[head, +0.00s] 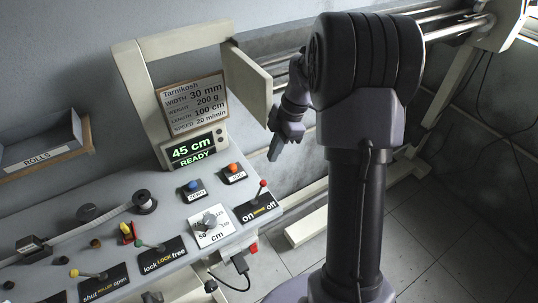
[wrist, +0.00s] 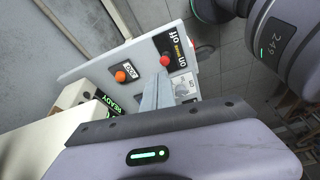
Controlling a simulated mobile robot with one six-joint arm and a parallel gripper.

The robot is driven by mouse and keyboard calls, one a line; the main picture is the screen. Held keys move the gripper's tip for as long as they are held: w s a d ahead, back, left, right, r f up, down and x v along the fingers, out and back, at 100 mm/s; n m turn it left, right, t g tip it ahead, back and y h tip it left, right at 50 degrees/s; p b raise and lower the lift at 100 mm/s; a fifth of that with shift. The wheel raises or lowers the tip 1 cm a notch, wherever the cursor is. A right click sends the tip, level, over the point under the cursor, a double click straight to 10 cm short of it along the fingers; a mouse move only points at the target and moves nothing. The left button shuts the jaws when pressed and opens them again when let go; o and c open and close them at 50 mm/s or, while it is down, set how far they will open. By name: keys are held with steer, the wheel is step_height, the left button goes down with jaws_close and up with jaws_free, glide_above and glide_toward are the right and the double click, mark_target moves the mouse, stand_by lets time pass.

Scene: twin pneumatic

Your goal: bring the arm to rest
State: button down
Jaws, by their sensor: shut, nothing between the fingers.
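My gripper (head: 275,147) hangs in the air just right of the machine panel in the head view, pointing down, below the end of the cream bracket. It is shut and holds nothing. In the wrist view my gripper's fingers (wrist: 158,88) are together, with the panel behind them. The arm is folded close to my body, and its upper links are partly hidden behind my dark shoulder in the head view.
The machine panel (head: 150,222) carries an orange button (head: 234,168), a blue button (head: 193,186), a red-knobbed on/off lever (head: 262,184) and a dial (head: 209,221). The display (head: 193,149) reads 45 cm READY. A cream frame (head: 135,85) rises behind. Shelf (head: 45,145) at left.

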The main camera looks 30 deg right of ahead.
stand_by(0.3)
steer(key=s+a+r+m+t+h+b, duration=0.1)
steer(key=s+a+r+m+b, duration=0.25)
steer(key=a+r+m, duration=0.35)
steer(key=s+a+m+t+b, duration=0.2)
steer(key=s+a+m, duration=0.4)
steer(key=s+m, duration=0.1)
steer(key=s+a+m+t+b, duration=0.2)
steer(key=s+a+m, duration=0.4)
steer(key=s, duration=0.4)
steer(key=shift+s+m+h, duration=0.15)
steer(key=shift+m+h, duration=0.25)
